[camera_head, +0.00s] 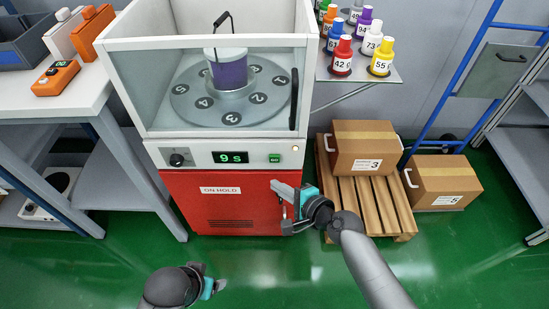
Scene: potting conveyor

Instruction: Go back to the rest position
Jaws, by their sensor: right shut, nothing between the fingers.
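My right gripper (284,198) is shut and empty, in front of the red lower front of the machine (232,209). Its arm reaches in from the bottom right. My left gripper (217,284) is low in the picture, over the green floor and apart from the machine. It is small and partly hidden behind its own wrist, so its jaw opening is unclear.
The machine's glass-walled top holds a purple and white pail (228,72) on a turntable (185,101). A pallet (373,205) with a carton (362,148) stands right, near another carton (442,184) and a blue-framed trolley (455,85). A workbench (50,105) stands left. The front floor (270,270) is clear.

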